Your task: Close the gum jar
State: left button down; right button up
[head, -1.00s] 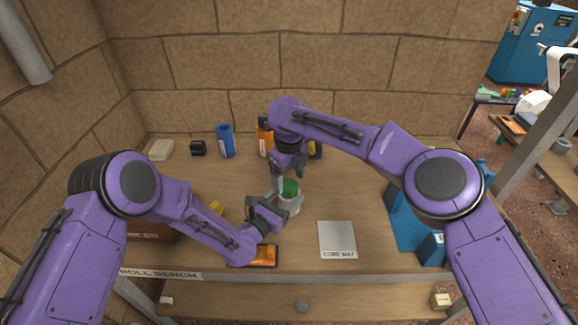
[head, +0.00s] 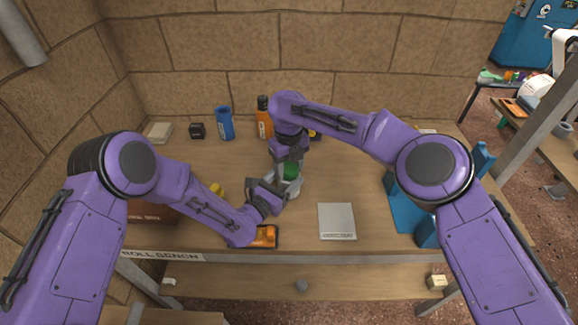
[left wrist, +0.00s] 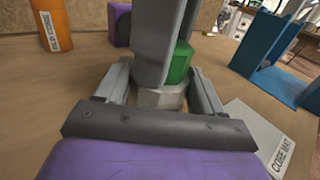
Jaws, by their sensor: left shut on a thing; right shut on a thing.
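The gum jar is a pale grey-white pot (head: 294,188) with a green lid (head: 291,170) above it, standing on the bench. My left gripper (head: 281,189) is shut on the jar's body from the left. In the left wrist view its fingers flank the grey jar body (left wrist: 160,97). My right gripper (head: 287,168) points down from above and is shut on the green lid, which also shows in the left wrist view (left wrist: 181,62). The lid is right over the jar's mouth. My right gripper's finger hides part of it, so I cannot tell whether it is seated.
A grey core mat (head: 337,220) lies right of the jar, and a blue stand (head: 405,215) is farther right. An orange bottle (head: 264,125) and a blue container (head: 225,125) stand behind. An orange object (head: 265,237) lies near the front edge. Bench between jar and mat is clear.

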jog(key=shift+m, duration=0.4)
jog(key=o, duration=1.2)
jog(key=shift+c, duration=0.2)
jog(key=shift+r, duration=2.3)
jog(key=shift+c, duration=0.4)
notch_tip(320, 180, up, 3)
jog(key=shift+f+n, duration=0.2)
jog(key=shift+n, duration=1)
jog(key=shift+r+n, duration=0.45)
jog(key=shift+n, duration=0.05)
